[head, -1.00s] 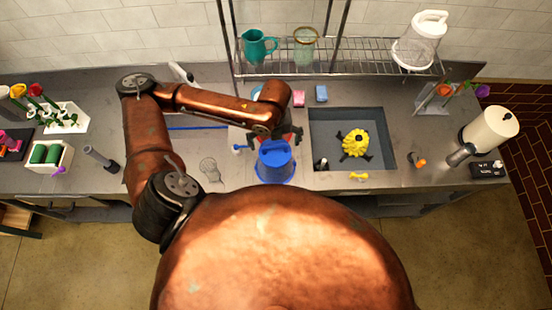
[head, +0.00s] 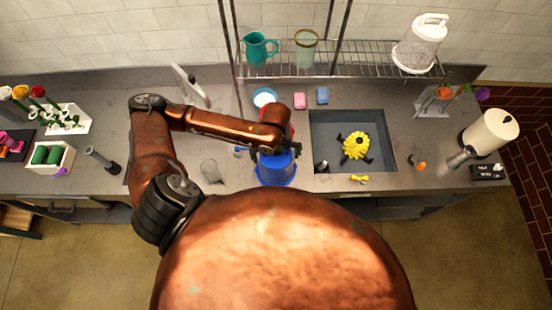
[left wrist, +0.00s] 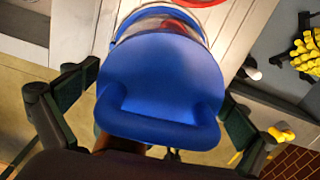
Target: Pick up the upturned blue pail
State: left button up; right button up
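The upturned blue pail (head: 276,174) stands on the counter left of the sink. In the left wrist view the blue pail (left wrist: 160,78) fills the middle, its round bottom up and a thick blue loop on the near side. My left gripper (head: 272,147) is over the pail in the head view and hides part of its top. In the left wrist view its dark fingers are spread wide, one on each side of the pail. Gaps show beside the fingers, and contact cannot be made out. My right gripper is not in view.
A clear glass (head: 211,171) stands left of the pail. The sink (head: 377,123) with a yellow flower-like item (head: 355,145) is to the right. A small pale-blue dish (head: 264,97), a pink block (head: 299,100) and a blue block (head: 322,95) lie behind. A wire shelf (head: 350,68) hangs above.

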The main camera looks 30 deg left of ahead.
pick_arm(q)
jog(key=c, duration=1)
jog(key=shift+r, duration=0.1)
